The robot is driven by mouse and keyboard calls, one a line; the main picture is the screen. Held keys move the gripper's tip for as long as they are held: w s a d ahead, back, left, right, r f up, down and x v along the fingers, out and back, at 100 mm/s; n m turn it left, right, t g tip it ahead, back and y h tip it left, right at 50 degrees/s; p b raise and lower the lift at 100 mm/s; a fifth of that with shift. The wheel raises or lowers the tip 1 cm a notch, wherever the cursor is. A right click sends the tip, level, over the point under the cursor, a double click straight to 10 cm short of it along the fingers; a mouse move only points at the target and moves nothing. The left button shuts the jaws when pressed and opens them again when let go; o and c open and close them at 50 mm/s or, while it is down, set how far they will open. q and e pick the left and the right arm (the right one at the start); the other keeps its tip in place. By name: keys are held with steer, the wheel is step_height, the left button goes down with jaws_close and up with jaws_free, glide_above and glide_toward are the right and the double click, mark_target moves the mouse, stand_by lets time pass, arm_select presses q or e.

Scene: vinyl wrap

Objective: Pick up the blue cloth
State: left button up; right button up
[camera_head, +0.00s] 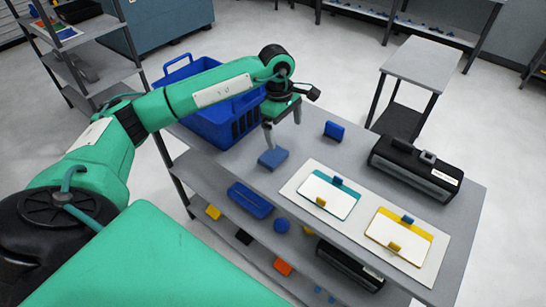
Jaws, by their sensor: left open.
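A small flat blue piece (273,158), which looks like the folded blue cloth, lies on the grey table top (235,165) near its front edge. A second small blue item (334,130) stands more upright farther back; I cannot tell for sure which of the two is the cloth. My left gripper (283,134) points down above and just behind the flat blue piece. Its fingers are apart with nothing between them. Neither blue item appears to be touched. My right gripper is not in view.
A blue basket (222,124) stands left of the gripper. A white board (290,190) with teal-edged and yellow-edged panels lies to the right, with a black device (412,168) behind it. A lower shelf holds a blue tray (250,200) and small coloured items.

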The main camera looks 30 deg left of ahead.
arm_select(q)
steer(key=a+r+y, duration=0.1)
steer(key=a, duration=0.3)
steer(key=p, duration=0.2)
glide_above(273, 154)
steer(key=shift+y, duration=0.3)
step_height(273, 154, down, 8)
steer(key=shift+s+r, duration=0.1)
steer(key=shift+s, duration=0.05)
steer(key=shift+f, duration=0.25)
steer(key=shift+f+p, duration=0.55)
steer(key=shift+p, duration=0.3)
step_height(273, 154, down, 4)
steer(key=shift+p, duration=0.8)
steer(key=shift+f, duration=0.1)
steer(key=shift+c, duration=0.7)
steer(key=c, duration=0.8)
steer(key=shift+o, duration=0.2)
